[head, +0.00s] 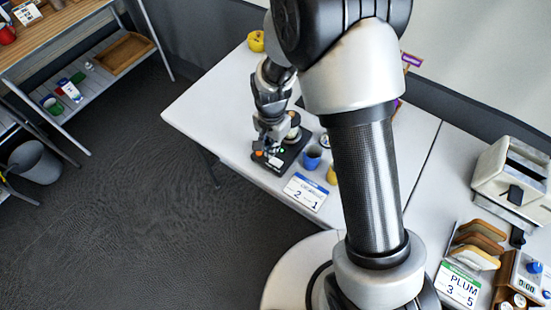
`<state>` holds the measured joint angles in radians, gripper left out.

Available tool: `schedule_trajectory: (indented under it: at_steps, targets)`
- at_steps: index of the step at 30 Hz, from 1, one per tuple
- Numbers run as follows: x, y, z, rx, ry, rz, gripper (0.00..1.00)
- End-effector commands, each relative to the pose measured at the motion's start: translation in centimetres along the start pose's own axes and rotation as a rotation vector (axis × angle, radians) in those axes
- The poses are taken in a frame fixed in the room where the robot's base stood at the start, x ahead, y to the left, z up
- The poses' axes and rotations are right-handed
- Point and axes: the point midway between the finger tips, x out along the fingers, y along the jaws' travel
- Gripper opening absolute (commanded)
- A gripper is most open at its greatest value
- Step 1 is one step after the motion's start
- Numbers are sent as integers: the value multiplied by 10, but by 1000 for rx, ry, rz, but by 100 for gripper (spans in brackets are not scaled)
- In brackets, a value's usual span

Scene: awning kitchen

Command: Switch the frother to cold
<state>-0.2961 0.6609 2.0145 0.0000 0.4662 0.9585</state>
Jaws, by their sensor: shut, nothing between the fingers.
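A dark device base (284,160), which looks like the frother, stands on the white table. A pale round part is at its back right, and small orange, white and green marks show near its front left. My gripper (268,147) points down over its left part, shut with nothing in it. At this size I cannot tell whether the fingertips touch a control. The gripper hides part of the device, and I cannot read the cold setting or the switch's position.
A blue cup (312,157) stands close right of the device, with a yellow cup (332,176) partly behind my arm. A number card (305,192) is in front. A toaster (512,178) and bread slices (477,243) are at right.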

Motion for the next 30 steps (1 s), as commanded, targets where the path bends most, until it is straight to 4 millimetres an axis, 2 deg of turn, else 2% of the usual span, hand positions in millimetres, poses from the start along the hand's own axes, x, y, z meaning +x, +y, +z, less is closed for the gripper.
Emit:
schedule_trajectory:
  at_steps: [30]
  targets:
    - [-24,0,0,0,0,0,0]
